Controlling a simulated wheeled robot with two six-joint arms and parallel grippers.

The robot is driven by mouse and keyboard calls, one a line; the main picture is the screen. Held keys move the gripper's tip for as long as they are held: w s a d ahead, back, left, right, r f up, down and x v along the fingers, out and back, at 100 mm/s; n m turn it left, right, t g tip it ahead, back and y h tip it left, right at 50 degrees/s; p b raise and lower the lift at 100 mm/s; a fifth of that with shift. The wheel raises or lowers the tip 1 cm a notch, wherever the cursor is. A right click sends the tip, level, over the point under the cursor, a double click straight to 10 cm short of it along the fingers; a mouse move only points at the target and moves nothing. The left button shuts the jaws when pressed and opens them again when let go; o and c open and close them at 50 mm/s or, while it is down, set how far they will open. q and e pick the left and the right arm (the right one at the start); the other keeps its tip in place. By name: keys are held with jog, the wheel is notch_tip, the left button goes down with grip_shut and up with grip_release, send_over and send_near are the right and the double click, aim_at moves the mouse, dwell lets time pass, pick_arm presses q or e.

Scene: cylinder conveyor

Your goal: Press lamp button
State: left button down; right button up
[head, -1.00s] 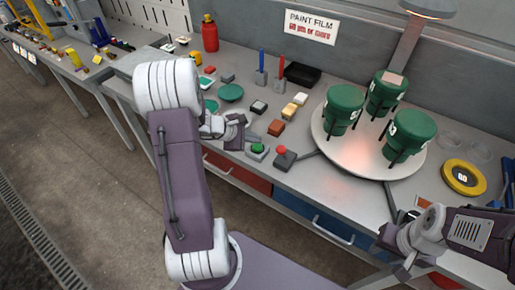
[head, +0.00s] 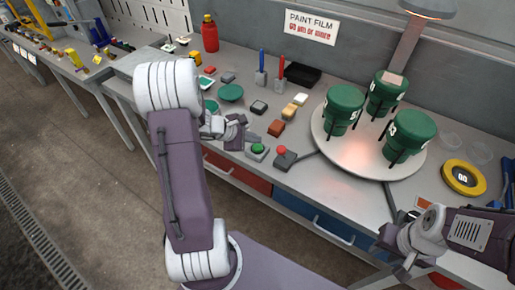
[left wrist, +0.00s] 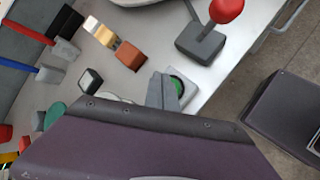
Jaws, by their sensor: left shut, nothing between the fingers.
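A green button (head: 257,149) on a small grey box sits near the table's front edge. Right of it is a red ball knob (head: 281,150) on a dark base. Which one is the lamp button, I cannot tell. My left gripper (head: 246,139) is shut and empty, just left of the green button in the head view. In the left wrist view its fingertips (left wrist: 164,90) partly cover the green button (left wrist: 178,86); contact is not clear. The red knob (left wrist: 226,10) stands apart from it. My right gripper (head: 404,266) is at the lower right, its fingers unclear.
A round turntable (head: 340,155) carries three green cans under a lamp (head: 428,8). Small blocks, including a brown one (head: 276,128), lie behind the buttons. A yellow ring (head: 463,178) lies at the right. A red bottle (head: 210,34) stands at the back.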

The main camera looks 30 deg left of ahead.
aim_at(255, 147)
dwell(0.3)
pick_arm(q)
jog(key=shift+f+b, duration=0.45)
jog(key=shift+b, duration=0.15)
jog(key=shift+f+b, duration=0.5)
jog(key=shift+b, duration=0.1)
dwell(0.4)
jog(key=shift+r, duration=0.15)
jog(key=shift+r+p, duration=0.7)
jog(key=shift+r, duration=0.15)
jog(key=shift+r, duration=0.1)
notch_tip(255, 147, up, 6)
jog(key=p, duration=0.5)
